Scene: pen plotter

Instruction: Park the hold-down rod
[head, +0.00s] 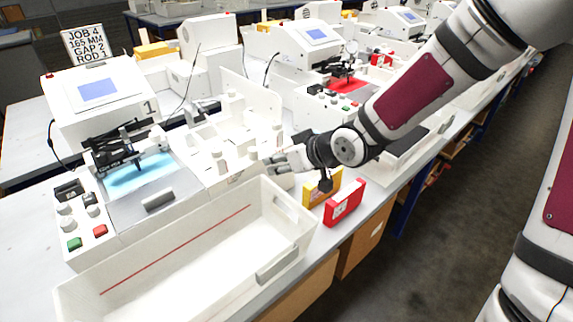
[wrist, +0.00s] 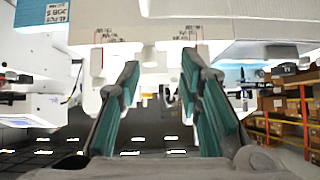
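My gripper (head: 278,162) points left, beside the right end of the white plotter bed (head: 205,178) and above the far right corner of the white bin. In the wrist view, its two teal-padded fingers (wrist: 160,70) stand apart. A small white block (wrist: 151,57) shows between or beyond the fingertips; I cannot tell whether it touches them. Several white knobs or posts stand on the bed, one left of my gripper (head: 217,162). I cannot tell the hold-down rod surely from these white parts. A sign (head: 87,45) reads JOB 4, 165 M14, GAP 2, ROD 1.
The white bin (head: 297,222), with a red line inside, lies in front of the plotter. A yellow box (head: 318,194) and a red box (head: 345,203) stand right of it, below my arm. A control panel (head: 86,228) with green and red buttons is at left.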

